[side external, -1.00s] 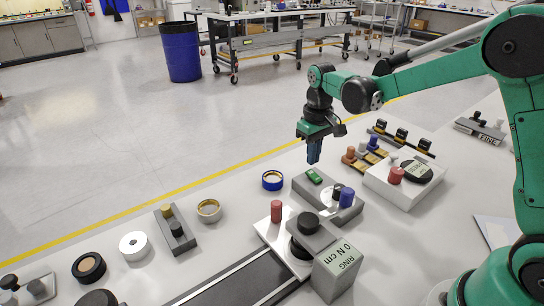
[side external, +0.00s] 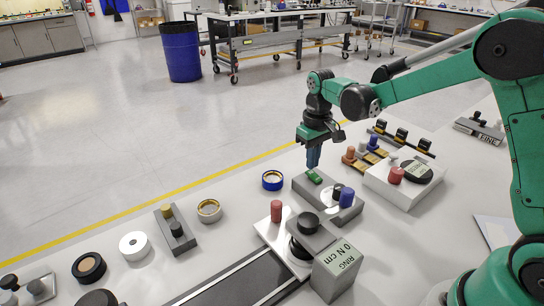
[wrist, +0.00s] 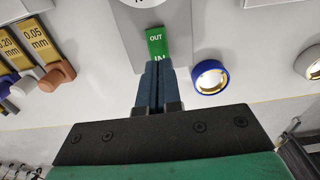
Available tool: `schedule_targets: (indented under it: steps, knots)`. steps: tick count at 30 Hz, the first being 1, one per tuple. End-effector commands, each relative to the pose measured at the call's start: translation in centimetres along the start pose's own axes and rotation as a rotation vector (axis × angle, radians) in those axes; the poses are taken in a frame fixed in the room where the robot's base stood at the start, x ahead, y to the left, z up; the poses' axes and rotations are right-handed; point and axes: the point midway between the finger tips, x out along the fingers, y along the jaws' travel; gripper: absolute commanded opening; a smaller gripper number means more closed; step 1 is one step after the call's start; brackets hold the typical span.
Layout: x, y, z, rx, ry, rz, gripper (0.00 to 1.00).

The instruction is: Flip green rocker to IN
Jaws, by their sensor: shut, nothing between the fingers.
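The green rocker (side external: 314,177) sits on a grey block (side external: 325,199) beside a round white dial and a blue knob. In the wrist view the green rocker (wrist: 157,44) shows "OUT" at its far end and "IN", partly covered, at its near end. My gripper (side external: 313,166) is shut and empty, pointing down at the rocker. In the wrist view my gripper's fingertips (wrist: 155,66) overlap the rocker's IN end. I cannot tell whether they touch it.
A blue ring (side external: 272,180) lies left of the block. A white box with a red knob (side external: 396,175) stands to the right. Labelled gauge pieces (wrist: 35,42) lie left in the wrist view. A "RING" box (side external: 338,268) stands in front.

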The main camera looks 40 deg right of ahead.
Motion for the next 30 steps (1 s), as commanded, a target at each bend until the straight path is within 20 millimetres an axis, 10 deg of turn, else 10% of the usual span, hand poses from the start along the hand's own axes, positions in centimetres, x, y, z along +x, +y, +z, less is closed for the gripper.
schedule_targets:
  steps: [30]
  knots:
    - [1.5, 0.0, 0.0, 0.000, 0.000, 0.000, 0.00]
